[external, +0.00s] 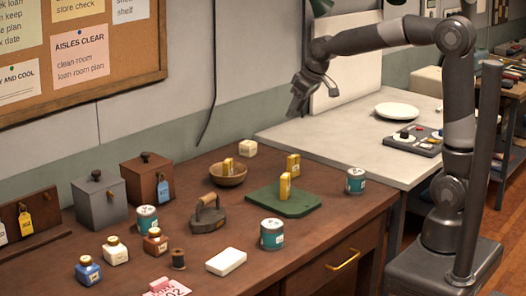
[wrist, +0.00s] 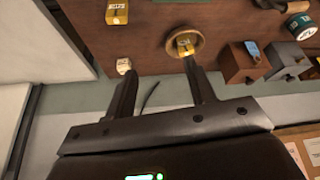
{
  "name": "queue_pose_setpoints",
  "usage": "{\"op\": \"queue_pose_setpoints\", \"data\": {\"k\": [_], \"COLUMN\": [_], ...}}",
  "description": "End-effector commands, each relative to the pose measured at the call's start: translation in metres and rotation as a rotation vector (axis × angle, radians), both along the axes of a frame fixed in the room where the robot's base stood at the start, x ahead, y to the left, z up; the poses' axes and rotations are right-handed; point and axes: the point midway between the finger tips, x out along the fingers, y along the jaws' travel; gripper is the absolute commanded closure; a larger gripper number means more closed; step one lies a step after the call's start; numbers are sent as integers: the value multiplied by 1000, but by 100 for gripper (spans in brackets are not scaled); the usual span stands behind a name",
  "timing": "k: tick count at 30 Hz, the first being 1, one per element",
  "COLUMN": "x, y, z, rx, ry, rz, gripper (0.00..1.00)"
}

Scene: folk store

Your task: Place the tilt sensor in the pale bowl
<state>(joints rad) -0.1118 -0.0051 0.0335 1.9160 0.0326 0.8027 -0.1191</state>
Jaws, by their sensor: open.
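Three upright yellow blocks with pale labels show in the external view: one (external: 228,165) in a brown wooden bowl (external: 230,181), one (external: 285,187) and another (external: 293,164) at the green mat (external: 272,204). I cannot tell which thing is the tilt sensor; the labels are too small to read. A shallow white dish (external: 397,111), the palest bowl-like thing, sits on the light table at right. My gripper (external: 297,112) is open and empty, raised above the back of the tables. In the wrist view, the wooden bowl (wrist: 201,45) and its yellow block (wrist: 185,42) lie beyond the right finger.
A cream cube (external: 247,148) stands behind the wooden bowl and a flat iron (external: 208,214) in front. Teal tins (external: 272,234), small bottles (external: 155,241) and lidded boxes (external: 99,202) crowd the brown table. A grey panel (external: 413,140) lies near the white dish.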

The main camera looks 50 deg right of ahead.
Motion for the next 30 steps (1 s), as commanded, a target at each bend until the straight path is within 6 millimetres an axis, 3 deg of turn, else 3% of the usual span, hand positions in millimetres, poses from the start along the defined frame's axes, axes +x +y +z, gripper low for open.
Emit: {"op": "queue_pose_setpoints", "data": {"k": [1, 8, 18, 24, 30], "x": [-21, -108, -225, -260, -267], "y": [-9, -40, -71, -78, -79], "z": [8, 21, 2, -13, -17], "rx": [0, 5, 19, 25, 27], "ry": [-10, -28, -53, -59, -60], "rz": [-17, -93, -201, -235, -243], "gripper": [49, 49, 49, 49, 49]}}
